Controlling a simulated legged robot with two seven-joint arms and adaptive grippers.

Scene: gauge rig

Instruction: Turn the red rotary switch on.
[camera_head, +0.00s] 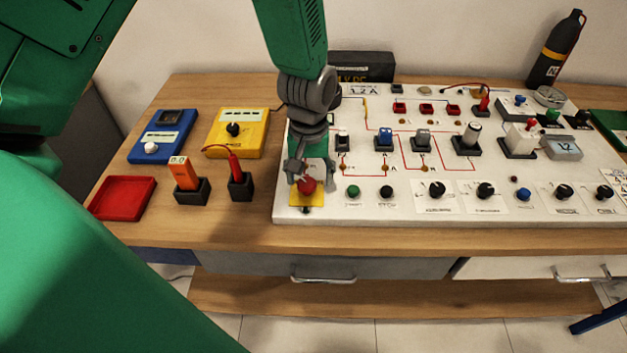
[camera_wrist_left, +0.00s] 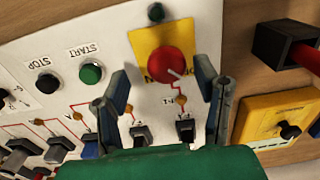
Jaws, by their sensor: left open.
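The red rotary switch (camera_head: 307,184) sits on a yellow plate (camera_head: 296,198) at the front left corner of the white panel. My left gripper (camera_head: 309,176) is over it, with its fingers pointing down and a finger on either side of the knob in the head view. In the left wrist view the red knob (camera_wrist_left: 171,66) shows whole, with a pale mark on its lower right. It lies ahead of the gap between the open fingers (camera_wrist_left: 168,90), which hold nothing. Whether the fingers touch the knob cannot be told. My right gripper is not in view.
The white panel (camera_head: 400,213) carries green and black buttons right of the switch, and several upright switches behind. A red tray (camera_head: 123,198), an orange tester (camera_head: 185,173) and a black holder with a red probe (camera_head: 240,184) stand to the left.

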